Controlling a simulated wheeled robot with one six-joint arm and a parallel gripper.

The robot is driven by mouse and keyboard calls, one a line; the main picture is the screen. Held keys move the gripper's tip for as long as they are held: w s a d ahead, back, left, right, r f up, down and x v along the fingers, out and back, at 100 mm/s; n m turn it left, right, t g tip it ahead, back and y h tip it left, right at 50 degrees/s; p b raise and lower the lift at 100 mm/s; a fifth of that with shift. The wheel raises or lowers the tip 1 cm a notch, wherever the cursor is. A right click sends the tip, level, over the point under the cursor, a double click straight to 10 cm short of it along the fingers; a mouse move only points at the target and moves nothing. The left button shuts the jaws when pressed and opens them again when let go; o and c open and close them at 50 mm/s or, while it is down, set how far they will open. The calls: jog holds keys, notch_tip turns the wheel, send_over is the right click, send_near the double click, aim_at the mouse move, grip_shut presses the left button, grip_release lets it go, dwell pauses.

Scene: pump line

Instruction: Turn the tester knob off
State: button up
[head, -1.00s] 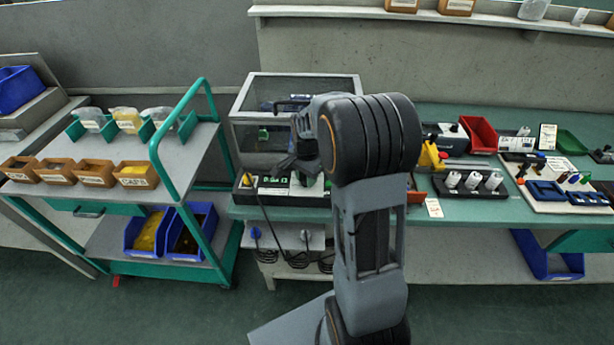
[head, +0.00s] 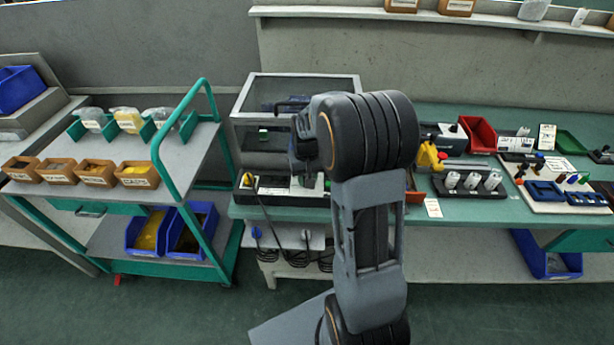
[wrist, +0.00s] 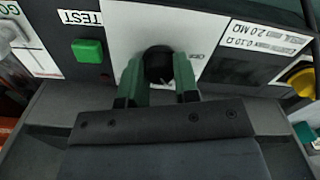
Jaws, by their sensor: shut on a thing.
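The black tester knob (wrist: 158,64) sits on the light panel of the tester in the wrist view. My gripper (wrist: 158,82) has its two green-tipped fingers on either side of the knob and is shut on it. The knob's pointer and exact setting cannot be made out. In the head view the tester (head: 262,190) stands at the left end of the green bench, and my arm hides much of it. The knob is not visible there.
A green button (wrist: 88,51) under a TEST label is left of the knob. A yellow knob (wrist: 302,80) is at the right. A clear-sided enclosure (head: 252,90) stands behind the tester. A trolley (head: 190,150) with a green frame stands left of the bench.

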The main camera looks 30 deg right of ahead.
jog(key=n, duration=0.5)
jog(key=shift+n, duration=0.4)
jog(key=n, duration=0.5)
jog(key=shift+n, duration=0.5)
jog(key=o, duration=0.9)
notch_tip(320, 180, up, 14)
jog(key=shift+f+p, duration=0.1)
jog(key=shift+p, duration=0.4)
